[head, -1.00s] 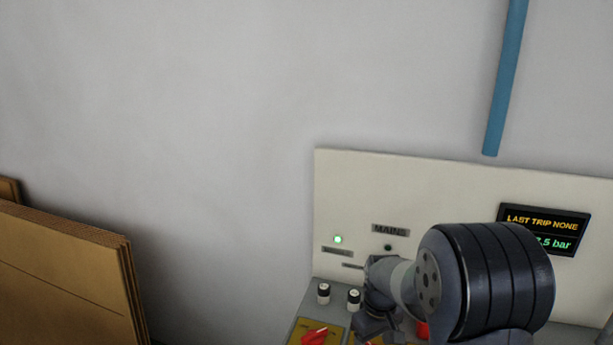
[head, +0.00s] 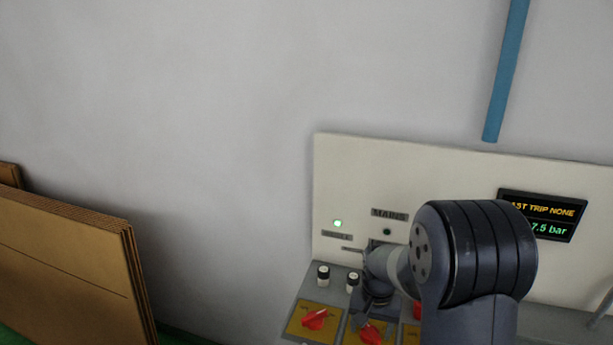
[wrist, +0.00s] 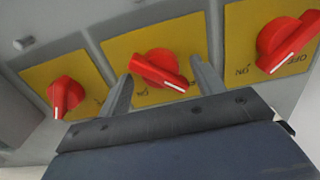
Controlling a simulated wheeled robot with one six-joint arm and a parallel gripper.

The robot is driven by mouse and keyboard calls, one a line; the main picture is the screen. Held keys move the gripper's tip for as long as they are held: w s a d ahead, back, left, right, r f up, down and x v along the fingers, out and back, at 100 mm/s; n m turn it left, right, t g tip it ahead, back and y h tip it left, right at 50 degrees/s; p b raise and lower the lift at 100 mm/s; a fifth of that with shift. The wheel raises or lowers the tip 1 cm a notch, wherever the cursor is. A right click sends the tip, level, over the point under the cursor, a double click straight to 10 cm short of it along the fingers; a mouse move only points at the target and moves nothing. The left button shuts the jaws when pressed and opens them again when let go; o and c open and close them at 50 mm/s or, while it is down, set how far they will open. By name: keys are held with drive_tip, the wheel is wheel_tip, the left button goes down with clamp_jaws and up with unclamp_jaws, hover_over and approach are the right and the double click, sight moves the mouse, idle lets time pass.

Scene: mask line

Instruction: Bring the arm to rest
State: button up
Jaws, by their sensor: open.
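My gripper (wrist: 161,70) is open, with its two fingers on either side of the middle red rotary knob (wrist: 160,70) on a yellow plate. Small gaps show beside the knob; I cannot tell whether a finger touches it. In the head view my gripper (head: 374,308) is low over the sloped control desk, partly hidden by my own wrist. The left red knob (wrist: 66,95) and the right red knob (wrist: 285,42) lie outside the fingers.
Two black-and-white buttons (head: 323,275) stand on the desk. Cardboard sheets (head: 65,260) lean at the left. A blue pipe (head: 506,75) runs down the wall.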

drive_tip(key=m+p, duration=0.1)
drive_tip(key=m, duration=0.3)
drive_tip(key=shift+r+m, duration=0.1)
drive_tip(key=shift+m, duration=0.3)
drive_tip(key=m+p, duration=0.1)
drive_tip(key=m, duration=0.3)
drive_tip(key=shift+r, duration=1.05)
